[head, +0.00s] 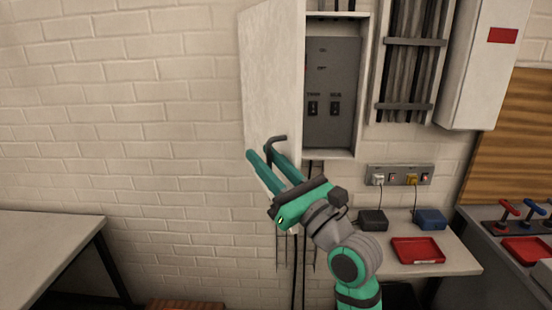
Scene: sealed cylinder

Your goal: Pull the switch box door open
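The switch box door (270,75) is a pale panel. It stands swung out to the left of the switch box (362,100), so the grey panel inside with its two small switches (323,107) shows. A dark bent handle (277,141) is near the door's lower right corner. My gripper (259,154) is at the door's lower edge, with its two teal fingers apart and pale door surface showing between them. One fingertip is close to the handle; I cannot tell whether they touch.
A shelf at right holds a red tray (418,250), a dark adapter (373,220) and a blue one (430,219), below a socket strip (399,175). A white cabinet (485,65) is at upper right. A table (45,245) is at left. The brick wall left of the door is clear.

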